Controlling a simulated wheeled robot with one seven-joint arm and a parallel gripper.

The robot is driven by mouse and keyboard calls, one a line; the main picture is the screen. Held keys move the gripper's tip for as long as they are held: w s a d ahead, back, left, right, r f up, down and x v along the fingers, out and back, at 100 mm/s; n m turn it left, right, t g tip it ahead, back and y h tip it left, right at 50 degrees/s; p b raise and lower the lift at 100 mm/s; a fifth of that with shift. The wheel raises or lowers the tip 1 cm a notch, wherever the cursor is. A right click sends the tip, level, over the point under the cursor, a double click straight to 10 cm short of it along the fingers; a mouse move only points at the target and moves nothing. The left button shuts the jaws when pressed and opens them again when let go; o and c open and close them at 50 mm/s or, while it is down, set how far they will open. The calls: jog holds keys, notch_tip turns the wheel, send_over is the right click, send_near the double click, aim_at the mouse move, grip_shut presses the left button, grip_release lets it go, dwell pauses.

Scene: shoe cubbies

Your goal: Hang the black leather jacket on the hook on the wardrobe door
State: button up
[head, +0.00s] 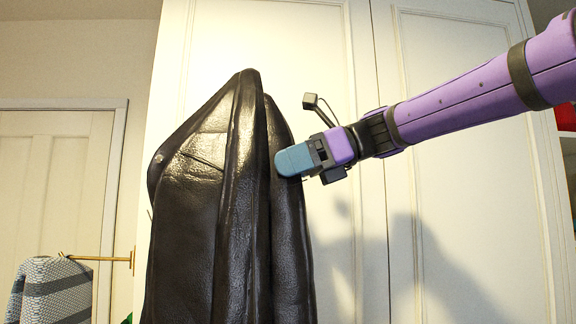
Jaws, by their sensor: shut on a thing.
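The black leather jacket (200,220) hangs in front of the left wardrobe door (335,270), its top a peak and its lower end cut off by the picture edge. My gripper (294,160) comes in from the right and is shut on the jacket at its upper right side. The blue finger overlaps the jacket's edge, and the far finger is hidden. I see no hook on the wardrobe door; the jacket covers much of that door. I cannot tell whether the jacket touches the door.
The right wardrobe door (460,200) is bare, with my arm's shadow on it. At the lower left, a patterned grey-blue cloth (50,292) hangs by a brass rail (100,258). A pale room door (50,190) stands behind it. A red item (566,116) shows at the right edge.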

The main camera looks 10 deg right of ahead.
jog(key=shift+w, duration=1.7)
jog(key=shift+w+f, duration=0.45)
jog(key=shift+f, duration=0.1)
jog(key=o, duration=1.7)
jog(key=shift+c, duration=0.2)
jog(key=v, duration=1.1)
jog(key=s+d+f+n+t+h, duration=0.1)
jog(key=s+d+f+n+h, duration=0.3)
jog(key=f, duration=0.6)
jog(key=s+d+f+n+t+h, duration=0.2)
jog(key=s+d+f+n+h, duration=0.3)
jog(key=s+f+n, duration=0.3)
jog(key=s+d+f+n+t+h, duration=0.2)
jog(key=s+d+f+n+h, duration=0.2)
jog(key=s+f, duration=0.4)
notch_tip(320, 180, down, 6)
jog(key=shift+d+r+n+h, duration=0.15)
jog(key=shift+d+n+h, duration=0.3)
jog(key=shift+n, duration=0.75)
